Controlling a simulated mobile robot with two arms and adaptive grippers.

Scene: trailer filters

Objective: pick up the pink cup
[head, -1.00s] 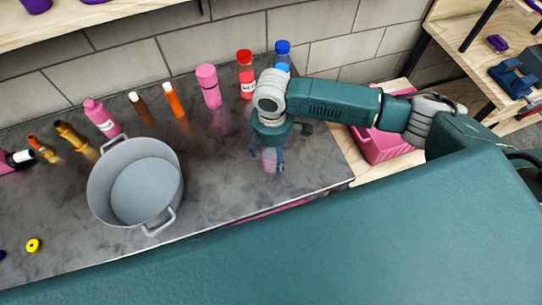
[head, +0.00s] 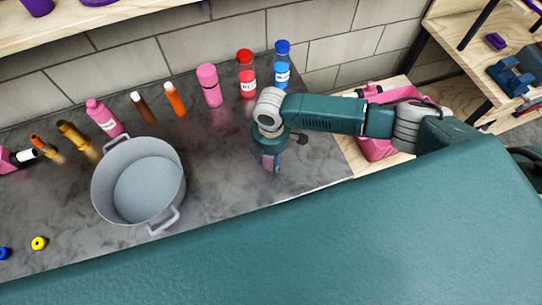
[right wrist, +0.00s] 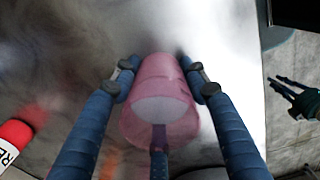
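The pink cup (right wrist: 160,95) is translucent and stands on the grey countertop (head: 215,180) near its front edge. My right gripper (head: 271,168) reaches down over it from above. In the right wrist view, two blue fingers of the right gripper (right wrist: 158,72) lie against opposite sides of the cup, and a third finger shows at the bottom. In the head view the fingers hide much of the cup. My left gripper (right wrist: 296,98) shows only at the right of the right wrist view, away from the cup, its fingers spread and empty.
A grey pot (head: 138,180) stands left of the right gripper. Several bottles line the back, including a red one (head: 246,75), a blue one (head: 282,65) and a pink one (head: 210,86). A pink crate (head: 376,148) stands right of the counter.

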